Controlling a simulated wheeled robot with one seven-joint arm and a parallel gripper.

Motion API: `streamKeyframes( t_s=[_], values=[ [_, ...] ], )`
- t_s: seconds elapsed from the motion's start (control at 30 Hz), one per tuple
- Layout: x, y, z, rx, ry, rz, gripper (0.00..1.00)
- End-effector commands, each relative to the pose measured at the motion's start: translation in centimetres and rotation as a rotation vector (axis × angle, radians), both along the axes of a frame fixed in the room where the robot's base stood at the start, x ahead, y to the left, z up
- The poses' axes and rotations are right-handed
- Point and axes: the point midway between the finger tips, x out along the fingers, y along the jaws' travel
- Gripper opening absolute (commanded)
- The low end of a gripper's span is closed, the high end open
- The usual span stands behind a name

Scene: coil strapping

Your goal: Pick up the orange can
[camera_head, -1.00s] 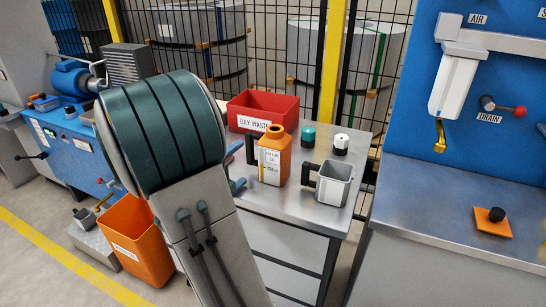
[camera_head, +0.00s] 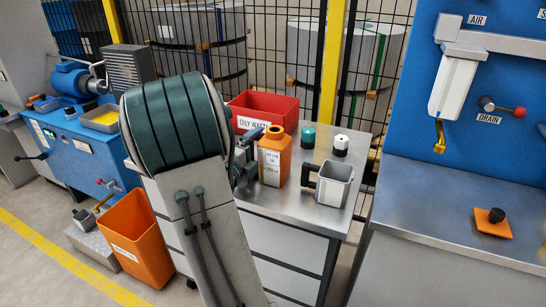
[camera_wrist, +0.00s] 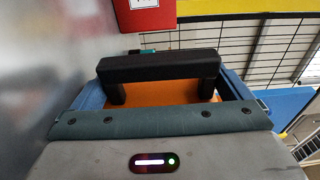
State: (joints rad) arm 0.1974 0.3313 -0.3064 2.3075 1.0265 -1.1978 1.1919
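The orange can (camera_head: 274,160), with a white label and a round neck, stands upright on the metal cabinet top. Its black handle (camera_wrist: 160,68) crosses the middle of the wrist view, with part of the orange body (camera_wrist: 165,97) behind it. My gripper (camera_head: 248,157) is at the can's left, on the handle side. In the wrist view its blue fingers are wide apart, one towards each end of the handle, and look open. I cannot tell whether they touch the can. My arm and gripper hide the handle in the head view.
A red oily waste bin (camera_head: 264,107) stands behind the can. A grey cup (camera_head: 335,184) with a black handle is close at right, with a green-topped jar (camera_head: 308,138) and white jar (camera_head: 340,146) behind. Wire fencing (camera_head: 375,60) is at the back.

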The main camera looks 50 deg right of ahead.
Motion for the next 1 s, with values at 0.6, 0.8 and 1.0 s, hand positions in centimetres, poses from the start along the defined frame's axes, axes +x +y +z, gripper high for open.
streamKeyframes(
  t_s=[0.6, 0.8, 1.0],
  values=[
    [0.0, 0.0, 3.4, -0.003, -0.007, 0.001, 0.63],
    [0.0, 0.1, 7.5, -0.003, -0.007, 0.001, 0.63],
    [0.0, 0.0, 9.7, -0.002, -0.002, 0.001, 0.63]
  ],
)
